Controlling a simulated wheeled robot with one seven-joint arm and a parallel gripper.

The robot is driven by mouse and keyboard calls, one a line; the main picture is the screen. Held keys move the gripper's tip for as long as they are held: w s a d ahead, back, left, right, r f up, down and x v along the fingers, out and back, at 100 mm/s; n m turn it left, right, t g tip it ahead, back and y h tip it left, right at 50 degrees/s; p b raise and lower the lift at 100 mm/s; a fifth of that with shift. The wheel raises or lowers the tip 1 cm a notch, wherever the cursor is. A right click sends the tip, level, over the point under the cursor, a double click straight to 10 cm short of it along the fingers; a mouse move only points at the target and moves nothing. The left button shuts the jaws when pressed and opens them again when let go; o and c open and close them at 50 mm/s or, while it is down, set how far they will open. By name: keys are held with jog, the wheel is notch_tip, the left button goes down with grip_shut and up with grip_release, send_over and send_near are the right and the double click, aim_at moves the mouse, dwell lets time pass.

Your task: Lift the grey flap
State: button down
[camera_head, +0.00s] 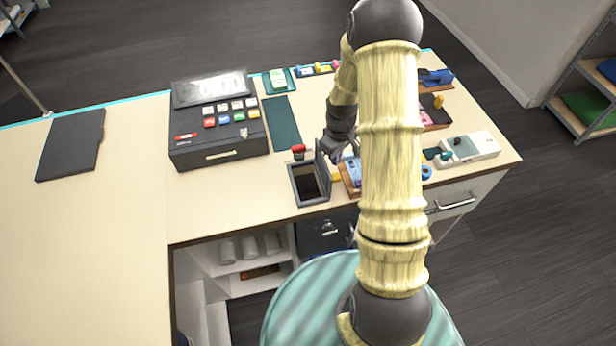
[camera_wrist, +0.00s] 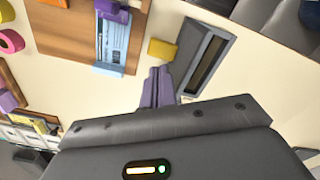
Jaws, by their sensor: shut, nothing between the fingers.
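The grey flap (camera_head: 322,167) stands tilted up along the right side of a dark rectangular opening with a grey frame (camera_head: 295,187) at the counter's front edge. The grey frame and dark slot (camera_wrist: 207,66) also show in the wrist view, just beyond my fingers. My gripper (camera_head: 325,153) is at the flap's upper end in the head view, with its fingers close to it. In the wrist view my gripper (camera_wrist: 158,76) has its fingers together with nothing between them. I cannot tell whether the fingertips touch the flap.
A wooden board with a blue-white card (camera_wrist: 115,42) lies beside a yellow block (camera_wrist: 162,49). A white device (camera_head: 470,147) stands right. The left counter is mostly clear.

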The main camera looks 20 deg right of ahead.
notch_tip(320, 180, up, 2)
jog(key=shift+d+r+p, duration=0.1)
jog(key=shift+p, duration=0.5)
dwell(0.8)
jog(key=s+a+r+m+t+b, duration=0.1)
jog(key=s+a+r+m+b, duration=0.2)
jog(key=s, duration=0.5)
jog(key=s+a+r+m+t+b, duration=0.1)
jog(key=s+a+r+m+b, duration=0.2)
jog(key=s+a+r+b, duration=0.2)
jog(key=s+r, duration=0.1)
jog(key=s, duration=0.2)
jog(key=shift+a+r+t, duration=0.15)
jog(key=shift+r+t, duration=0.1)
jog(key=shift+t, duration=0.05)
jog(key=shift+s, duration=0.1)
